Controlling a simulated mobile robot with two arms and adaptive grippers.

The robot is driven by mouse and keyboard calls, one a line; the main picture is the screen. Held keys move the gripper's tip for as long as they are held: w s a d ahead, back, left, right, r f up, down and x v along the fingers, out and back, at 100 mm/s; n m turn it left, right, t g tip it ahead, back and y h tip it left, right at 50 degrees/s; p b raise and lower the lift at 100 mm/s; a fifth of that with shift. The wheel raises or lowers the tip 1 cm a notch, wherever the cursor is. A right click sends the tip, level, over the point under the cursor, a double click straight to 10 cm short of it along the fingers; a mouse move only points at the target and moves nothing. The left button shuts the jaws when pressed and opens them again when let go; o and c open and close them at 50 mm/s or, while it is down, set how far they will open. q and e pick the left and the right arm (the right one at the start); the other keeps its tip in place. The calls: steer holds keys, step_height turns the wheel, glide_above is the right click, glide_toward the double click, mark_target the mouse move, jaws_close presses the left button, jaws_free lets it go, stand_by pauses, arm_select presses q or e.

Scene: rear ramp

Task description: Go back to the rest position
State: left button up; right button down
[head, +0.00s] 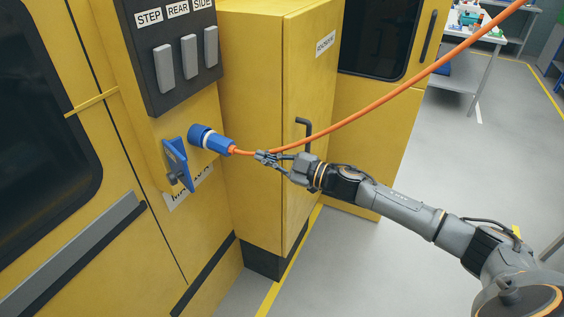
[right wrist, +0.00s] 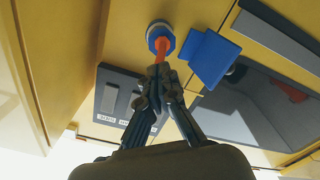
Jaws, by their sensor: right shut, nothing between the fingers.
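My right gripper (head: 263,157) reaches in from the right in the head view. Its fingers are shut with nothing held between them. The fingertips are close to the orange cable (head: 400,86), just behind a blue plug (head: 209,139); I cannot tell whether they touch the cable. The plug is at the yellow vehicle wall, beside an open blue flap (head: 178,165). In the right wrist view the shut fingers (right wrist: 160,75) point toward the plug (right wrist: 160,38) and partly cover the orange cable. My left gripper is not in view.
A black panel with grey switches (head: 187,56) is above the plug. A yellow cabinet (head: 308,110) with a black handle (head: 304,130) stands right of it, close behind my gripper. The cable runs up to the upper right, above my arm. The grey floor (head: 455,170) on the right is clear.

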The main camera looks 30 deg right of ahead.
steer(key=v, duration=0.6)
steer(key=shift+s+d, duration=0.2)
steer(key=shift+s, duration=0.1)
